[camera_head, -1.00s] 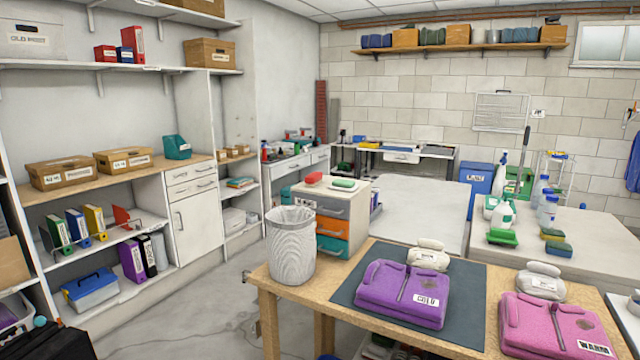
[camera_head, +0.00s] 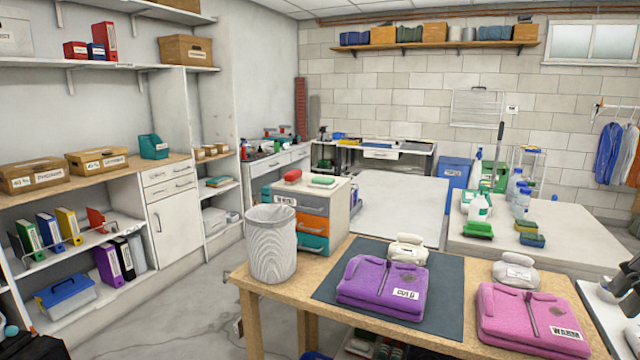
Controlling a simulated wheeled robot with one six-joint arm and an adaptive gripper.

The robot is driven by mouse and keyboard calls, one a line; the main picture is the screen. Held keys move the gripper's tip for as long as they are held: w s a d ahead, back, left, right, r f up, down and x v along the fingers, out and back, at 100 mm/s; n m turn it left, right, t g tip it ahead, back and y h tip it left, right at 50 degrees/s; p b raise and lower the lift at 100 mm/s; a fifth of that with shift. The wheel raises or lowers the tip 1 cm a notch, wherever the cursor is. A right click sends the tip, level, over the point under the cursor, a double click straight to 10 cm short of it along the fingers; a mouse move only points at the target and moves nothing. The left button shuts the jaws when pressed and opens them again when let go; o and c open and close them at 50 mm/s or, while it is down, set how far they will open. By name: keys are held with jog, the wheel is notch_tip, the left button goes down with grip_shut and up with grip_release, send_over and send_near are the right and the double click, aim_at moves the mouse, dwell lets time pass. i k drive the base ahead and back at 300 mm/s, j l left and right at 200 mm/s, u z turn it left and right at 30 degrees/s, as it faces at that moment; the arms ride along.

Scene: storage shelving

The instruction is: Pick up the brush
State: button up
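A small green block-like item (camera_head: 478,230), possibly a scrubbing brush, lies at the near left of the pale table on the right. My gripper is not clearly visible. Dark and white parts at the right edge are cut off, and I cannot identify them.
A wooden table (camera_head: 258,286) in front holds a mesh bin (camera_head: 271,245), a purple folded garment (camera_head: 383,280) and a pink one (camera_head: 530,318). White bottles (camera_head: 478,206) stand on the pale table (camera_head: 575,236). Open floor (camera_head: 150,318) lies at left.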

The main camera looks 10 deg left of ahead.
aim_at(292, 177)
jog(key=i+j, duration=0.45)
jog(key=j, duration=0.25)
jog(key=i+j, duration=0.15)
jog(key=j, duration=0.25)
jog(key=i+j, duration=0.15)
jog(key=j, duration=0.3)
jog(key=i+j+u, duration=0.1)
jog(key=j, duration=0.3)
jog(key=i+j, duration=0.2)
jog(key=j, duration=0.2)
